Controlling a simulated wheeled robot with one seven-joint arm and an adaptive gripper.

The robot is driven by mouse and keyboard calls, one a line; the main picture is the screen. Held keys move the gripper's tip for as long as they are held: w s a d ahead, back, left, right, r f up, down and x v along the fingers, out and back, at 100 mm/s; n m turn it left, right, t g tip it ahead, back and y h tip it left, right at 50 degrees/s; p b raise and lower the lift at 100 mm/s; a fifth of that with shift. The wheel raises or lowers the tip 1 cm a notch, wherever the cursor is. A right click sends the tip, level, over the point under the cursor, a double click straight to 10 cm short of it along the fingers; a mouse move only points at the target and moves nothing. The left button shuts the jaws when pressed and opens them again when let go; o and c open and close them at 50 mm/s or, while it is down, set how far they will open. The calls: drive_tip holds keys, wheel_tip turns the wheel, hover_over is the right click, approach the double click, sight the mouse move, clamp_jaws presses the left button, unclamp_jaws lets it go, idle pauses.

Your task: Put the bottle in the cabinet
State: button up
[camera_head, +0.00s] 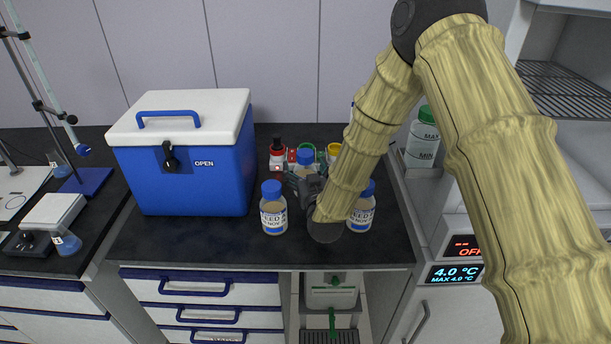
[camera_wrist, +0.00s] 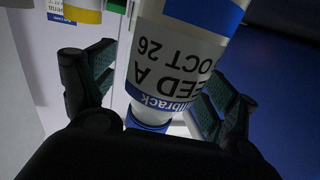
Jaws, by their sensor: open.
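Two similar blue-capped bottles stand nearer the front: one on the left (camera_head: 273,212) and one on the right (camera_head: 361,212), partly behind my arm. An open cabinet with wire shelves (camera_head: 565,90) stands at the right, partly hidden by my arm.
A blue cooler box (camera_head: 195,175) with a white lid stands left of the bottles. A green-capped bottle (camera_head: 422,140) stands at the right. The front left of the bench is clear.

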drive_tip(key=shift+r, duration=0.1)
drive_tip(key=c, duration=1.6)
